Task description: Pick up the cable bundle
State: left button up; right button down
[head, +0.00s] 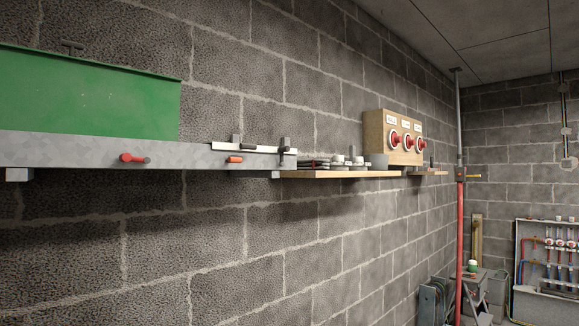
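Dark, thin loops that look like cable (447,296) hang at the lower right, by a grey stand near the red post. Dark flat items (313,164) lie on the wooden shelf (340,174) along the wall. They are too small to tell what they are, so I cannot tell for sure which thing is the cable bundle. Neither of my grippers shows in the head view.
A grey metal ledge (80,151) with a green panel (85,98) runs along the block wall at left. A red post (460,230) and a pipe cabinet (545,265) are at right.

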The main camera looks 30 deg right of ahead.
aim_at(302, 165)
jog(key=i+l, duration=0.1)
jog(key=l, duration=0.35)
jog(key=i+l, duration=0.15)
jog(key=l, duration=0.3)
jog(key=i+l+u, duration=0.1)
jog(key=l, duration=0.4)
jog(key=i+l, duration=0.1)
jog(key=l, duration=0.35)
jog(key=i+l, duration=0.1)
jog(key=l, duration=0.35)
